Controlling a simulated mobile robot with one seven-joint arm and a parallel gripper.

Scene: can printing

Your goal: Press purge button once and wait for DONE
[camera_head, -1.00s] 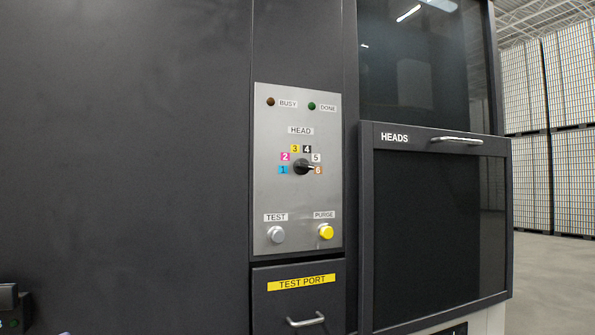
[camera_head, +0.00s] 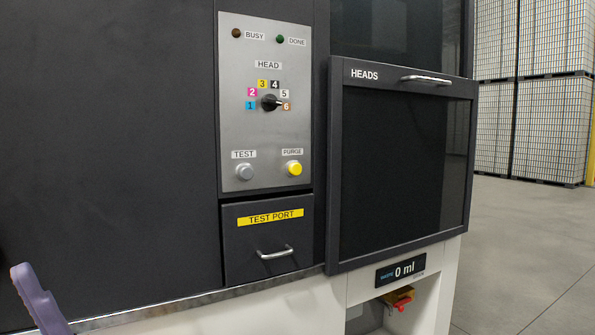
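The yellow PURGE button (camera_head: 294,168) sits at the lower right of the grey control panel (camera_head: 235,125), below its label. Nothing touches it. The grey TEST button (camera_head: 244,172) is to its left. The BUSY lamp (camera_head: 236,33) is dark brown and the DONE lamp (camera_head: 280,39) is dark green; both look unlit. The black HEAD selector knob (camera_head: 270,102) is turned to the right, towards the brown 6.
Below the panel is the TEST PORT drawer (camera_head: 243,238) with a metal handle. The HEADS door (camera_head: 400,160) is at its right. A display (camera_head: 401,269) reads 0 ml above a red-yellow switch (camera_head: 400,299). Floor is clear at right.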

